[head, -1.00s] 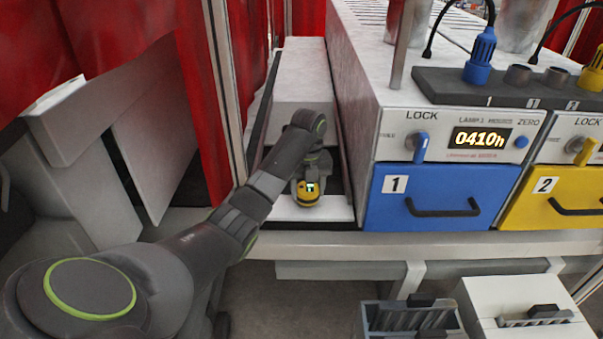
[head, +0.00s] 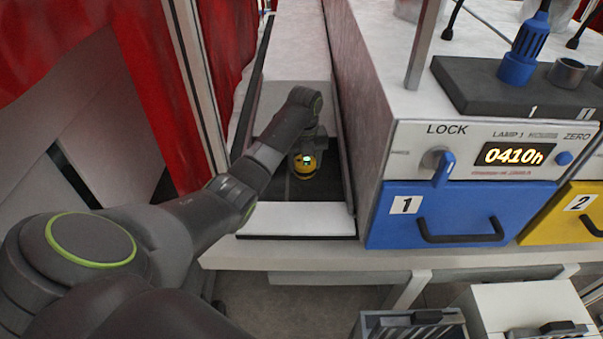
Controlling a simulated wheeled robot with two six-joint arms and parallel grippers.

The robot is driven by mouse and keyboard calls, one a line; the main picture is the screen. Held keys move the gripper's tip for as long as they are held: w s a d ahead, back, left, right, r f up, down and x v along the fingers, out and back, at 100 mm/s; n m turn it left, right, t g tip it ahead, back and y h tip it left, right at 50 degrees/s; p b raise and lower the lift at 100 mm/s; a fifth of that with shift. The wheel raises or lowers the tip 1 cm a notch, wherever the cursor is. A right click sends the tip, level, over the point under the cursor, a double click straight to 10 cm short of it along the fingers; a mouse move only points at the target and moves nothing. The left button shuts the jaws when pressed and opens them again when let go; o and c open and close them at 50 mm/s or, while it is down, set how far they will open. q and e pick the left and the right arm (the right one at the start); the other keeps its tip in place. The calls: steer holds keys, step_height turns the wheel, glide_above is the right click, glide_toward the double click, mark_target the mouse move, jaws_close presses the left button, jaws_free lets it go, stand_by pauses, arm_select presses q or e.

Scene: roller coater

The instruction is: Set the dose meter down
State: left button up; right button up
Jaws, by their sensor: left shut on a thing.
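The dose meter (head: 304,169) is a small round yellow and black device with a lit green display. It is in the narrow dark channel left of the blue-fronted cabinet. My left gripper (head: 306,155) is shut on it, with the arm reaching in from the lower left. The fingers are small and partly hidden by the wrist. I cannot tell whether the meter touches the dark channel floor (head: 262,196). My right gripper is not in view.
A white ledge (head: 296,219) crosses the channel's front. The machine wall stands close on the right, with a blue drawer (head: 455,217) and yellow drawer (head: 560,212). Red curtains (head: 165,75) and a metal post (head: 197,85) are at left. Open boxes (head: 412,325) stand below.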

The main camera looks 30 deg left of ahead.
mark_target(304, 187)
arm_select(q)
steer(key=shift+f, duration=0.95)
step_height(304, 187, down, 3)
steer(key=shift+f+p, duration=0.1)
steer(key=shift+p, duration=0.35)
steer(key=shift+f, duration=0.45)
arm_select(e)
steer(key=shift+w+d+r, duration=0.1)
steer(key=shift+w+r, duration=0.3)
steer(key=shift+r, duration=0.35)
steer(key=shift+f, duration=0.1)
arm_select(q)
steer(key=o, duration=0.8)
steer(key=shift+f, duration=0.15)
steer(key=shift+c, duration=0.2)
steer(key=o, duration=0.5)
steer(key=shift+c, duration=0.2)
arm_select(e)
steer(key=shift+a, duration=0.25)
